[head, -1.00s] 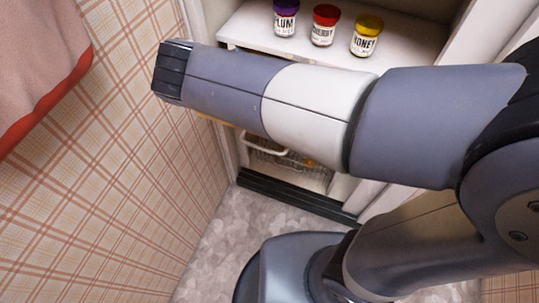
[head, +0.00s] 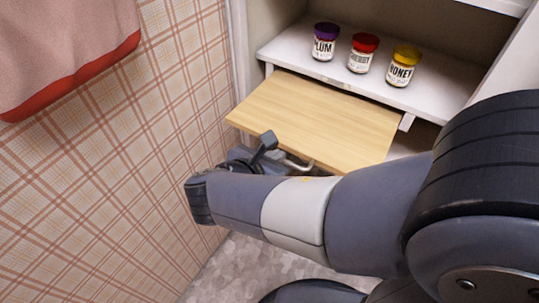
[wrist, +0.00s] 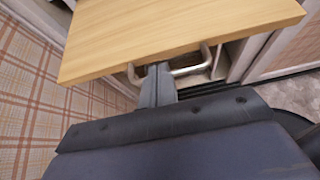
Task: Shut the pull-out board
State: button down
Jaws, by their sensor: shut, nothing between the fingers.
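The pull-out board (head: 320,115) is a light wooden panel that sticks out from the cabinet below the jar shelf. It also fills the top of the wrist view (wrist: 180,35). A metal bar handle (wrist: 192,69) shows below the board's near edge in the wrist view, with a part of it in the head view (head: 300,166). My gripper (wrist: 158,72) is shut and empty. Its fingertips are close to the handle's left part and just below the board's edge; I cannot tell whether they touch. In the head view my gripper (head: 266,143) is partly hidden by my arm.
Plum (head: 325,42), red-lidded (head: 363,54) and honey (head: 402,67) jars stand on the white shelf (head: 430,98) above the board. Plaid wall (head: 100,190) is close on the left, with a pink red-hemmed towel (head: 60,50). Grey floor (head: 235,270) lies below.

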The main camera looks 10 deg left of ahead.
aim_at(329, 94)
jog(key=shift+b+x, duration=0.3)
jog(key=shift+x, duration=1.55)
jog(key=w+d+p, duration=0.1)
jog(key=w+d, duration=0.1)
jog(key=w, duration=0.5)
jog(key=w+d+p, duration=0.1)
jog(key=w+d, duration=0.2)
jog(key=w, duration=0.5)
jog(key=w+d, duration=0.3)
jog(key=w, duration=0.4)
jog(key=shift+w+d+p, duration=0.1)
jog(key=shift+w+p, duration=0.15)
jog(key=shift+p, duration=0.15)
jog(key=shift+r, duration=0.1)
